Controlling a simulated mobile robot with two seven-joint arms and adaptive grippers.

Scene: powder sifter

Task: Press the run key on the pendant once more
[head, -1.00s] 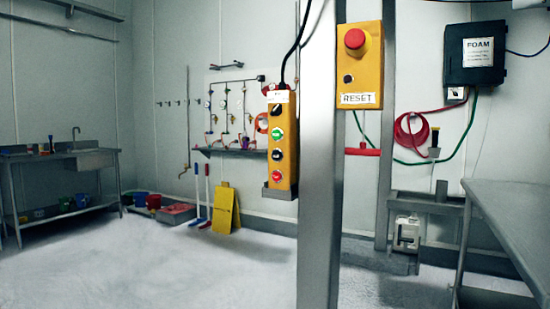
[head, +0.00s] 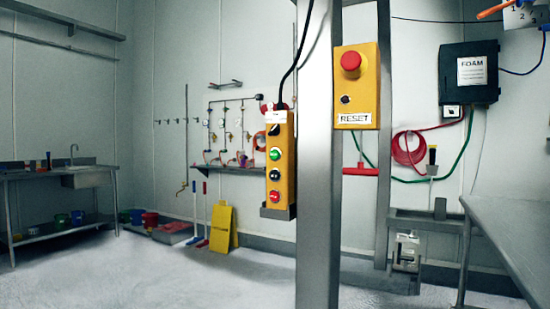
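The pendant (head: 281,165) is a narrow yellow box hanging upright at the left side of a grey steel post, with a black cable from its top. Its lower end sits in a small grey holder (head: 278,212). On its face are a dark selector at the top, a green button (head: 275,154), a black button (head: 275,175) and a red button (head: 275,197). The button markings are too small to read, so I cannot tell which one is the run key. Neither of my grippers is in view.
The grey post (head: 318,180) stands in the middle. A yellow RESET box (head: 357,105) with a red mushroom button is at its right. A steel table (head: 510,225) is at the right and a sink bench (head: 62,178) at the far left. The pale floor (head: 190,275) between is open.

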